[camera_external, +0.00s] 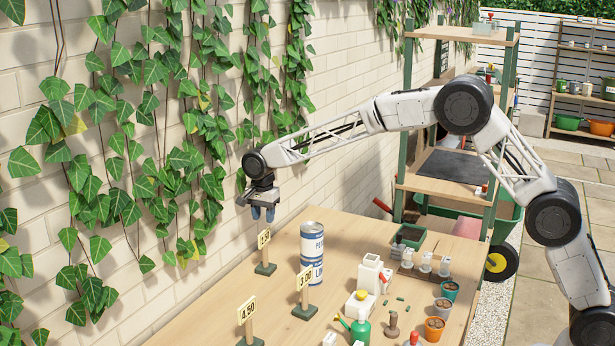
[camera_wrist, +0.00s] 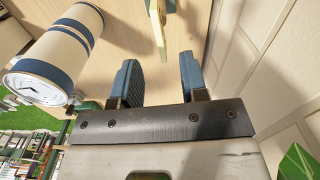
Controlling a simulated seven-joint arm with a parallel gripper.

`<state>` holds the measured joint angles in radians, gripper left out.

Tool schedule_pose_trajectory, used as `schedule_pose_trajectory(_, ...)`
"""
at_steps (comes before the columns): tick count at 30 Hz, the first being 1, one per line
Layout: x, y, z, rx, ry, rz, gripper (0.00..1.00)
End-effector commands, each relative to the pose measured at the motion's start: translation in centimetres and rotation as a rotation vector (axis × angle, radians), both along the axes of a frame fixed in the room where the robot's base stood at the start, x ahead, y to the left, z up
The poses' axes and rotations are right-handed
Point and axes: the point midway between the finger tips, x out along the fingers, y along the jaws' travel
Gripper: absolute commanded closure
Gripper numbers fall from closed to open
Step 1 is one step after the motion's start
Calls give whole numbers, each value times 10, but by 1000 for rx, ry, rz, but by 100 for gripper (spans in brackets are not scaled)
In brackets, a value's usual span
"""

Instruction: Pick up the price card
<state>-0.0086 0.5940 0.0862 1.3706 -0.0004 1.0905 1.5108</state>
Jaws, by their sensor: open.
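Three price cards stand on the wooden table (camera_external: 375,232) in the external view, each on a post with a dark green base. They are the far card (camera_external: 264,238), the middle card (camera_external: 304,278) reading about 3.50, and the near card (camera_external: 247,309) reading 4.50. My gripper (camera_external: 263,214) is open and empty, fingers pointing down, just above the far card by the wall. In the wrist view, my gripper's two blue fingers (camera_wrist: 158,75) are apart. A pale card (camera_wrist: 159,32), seen nearly edge-on, lies past the fingertips, between their lines.
A tall white and blue can (camera_external: 312,250) stands close to the right of the far card; it also shows in the wrist view (camera_wrist: 58,58). The ivy-covered brick wall (camera_external: 330,100) is close on the left. Pots (camera_external: 434,328), a white bottle (camera_external: 370,273) and a green tray (camera_external: 409,237) stand further right.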

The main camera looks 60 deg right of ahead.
Motion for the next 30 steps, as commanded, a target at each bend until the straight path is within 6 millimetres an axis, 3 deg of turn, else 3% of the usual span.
schedule_pose_trajectory(10, 0, 0, -23, 0, 0, 0, 60)
schedule_pose_trajectory(23, 0, 0, -27, 0, 1, 0, 60)
schedule_pose_trajectory(30, 0, 1, -48, 0, 2, 0, 60)
